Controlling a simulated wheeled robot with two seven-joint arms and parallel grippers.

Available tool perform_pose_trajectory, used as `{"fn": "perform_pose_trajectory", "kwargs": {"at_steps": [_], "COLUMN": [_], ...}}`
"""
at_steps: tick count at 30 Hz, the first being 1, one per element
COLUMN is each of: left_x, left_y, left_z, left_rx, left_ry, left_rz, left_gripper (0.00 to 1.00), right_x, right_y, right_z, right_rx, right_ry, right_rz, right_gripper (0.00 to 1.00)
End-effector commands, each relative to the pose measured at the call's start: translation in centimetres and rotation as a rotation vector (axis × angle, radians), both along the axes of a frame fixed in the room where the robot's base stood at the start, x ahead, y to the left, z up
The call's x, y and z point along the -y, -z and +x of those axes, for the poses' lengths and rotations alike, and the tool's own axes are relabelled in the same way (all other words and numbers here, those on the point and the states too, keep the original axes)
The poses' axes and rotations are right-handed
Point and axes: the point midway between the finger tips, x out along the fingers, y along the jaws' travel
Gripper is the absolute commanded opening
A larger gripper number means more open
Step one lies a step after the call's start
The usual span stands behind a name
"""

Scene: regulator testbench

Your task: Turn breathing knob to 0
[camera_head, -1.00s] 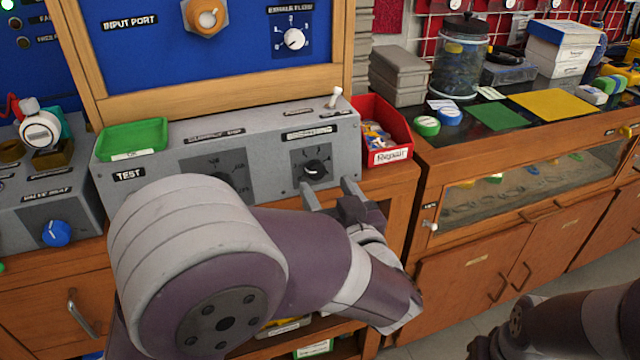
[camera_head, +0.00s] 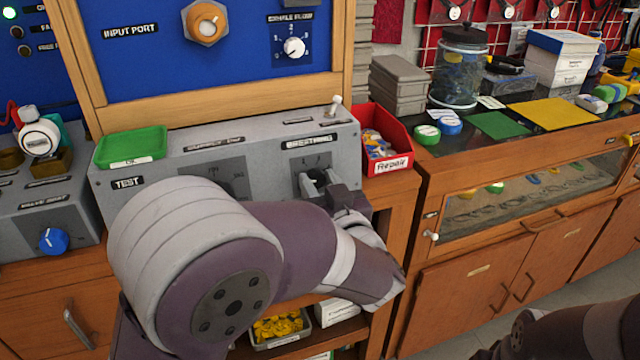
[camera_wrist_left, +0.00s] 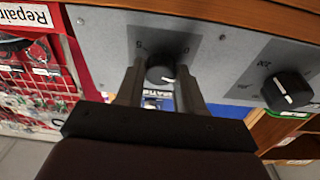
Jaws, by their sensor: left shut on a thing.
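The breathing knob (camera_wrist_left: 160,73) is a black round knob with a white pointer mark, on the grey test panel (camera_head: 270,150) under the BREATHING label (camera_head: 306,142). My left gripper (camera_head: 318,181) is at this knob, one finger on each side, shut on it. In the left wrist view the gripper (camera_wrist_left: 160,85) has the knob between its fingertips, with a scale digit visible on either side above. The head view mostly hides the knob behind the fingers. Part of my right arm (camera_head: 570,330) shows at the lower right; its gripper is out of frame.
A second black knob (camera_wrist_left: 288,90) sits on the same panel, partly hidden by my left arm in the head view. A green tray (camera_head: 130,147) and a small white-topped toggle (camera_head: 334,106) are on top of the panel. A red Repair bin (camera_head: 385,140) stands just right.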

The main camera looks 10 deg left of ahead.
Motion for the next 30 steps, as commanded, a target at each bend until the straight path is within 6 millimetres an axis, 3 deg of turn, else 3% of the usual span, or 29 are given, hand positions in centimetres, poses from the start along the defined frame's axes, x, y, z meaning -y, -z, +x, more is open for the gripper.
{"fn": "perform_pose_trajectory", "kwargs": {"at_steps": [8, 30], "left_x": [0.0, 0.2], "left_y": [0.1, 0.1], "left_z": [0.0, 0.1], "left_rx": [0.054, 0.386], "left_ry": [-0.021, -0.142], "left_rz": [-0.08, -0.574], "left_gripper": [0.07, 0.07], "right_x": [0.0, 0.0], "right_y": [0.2, 1.9], "right_z": [0.0, 0.0], "right_rx": [0.0, 0.0], "right_ry": [0.0, 0.0], "right_rz": [0.0, 0.0], "right_gripper": [0.55, 0.55]}}
